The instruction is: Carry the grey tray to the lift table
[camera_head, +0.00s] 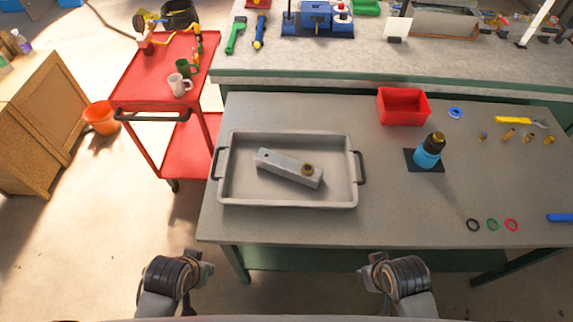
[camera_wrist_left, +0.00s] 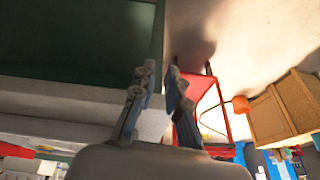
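The grey tray (camera_head: 288,202) lies flat on the left part of a grey-topped table with a green frame (camera_head: 400,215). It has a dark handle at its left end (camera_head: 216,163) and another at its right end (camera_head: 361,167). A grey metal block with a brass fitting (camera_head: 288,168) lies in the tray. My left gripper (camera_head: 207,270) is below the table's front edge, apart from the tray. Its fingers stand apart and empty in the left wrist view (camera_wrist_left: 158,78). My right gripper (camera_head: 364,268) is also in front of the table, clear of the tray; its finger gap is unclear. I cannot tell which surface is the lift table.
A red cart (camera_head: 165,75) with mugs stands close to the table's left. A red bin (camera_head: 403,106), a blue bottle (camera_head: 428,152), several rings and brass fittings lie right of the tray. A workbench (camera_head: 300,60) stands behind. A wooden cabinet (camera_head: 45,120) is far left.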

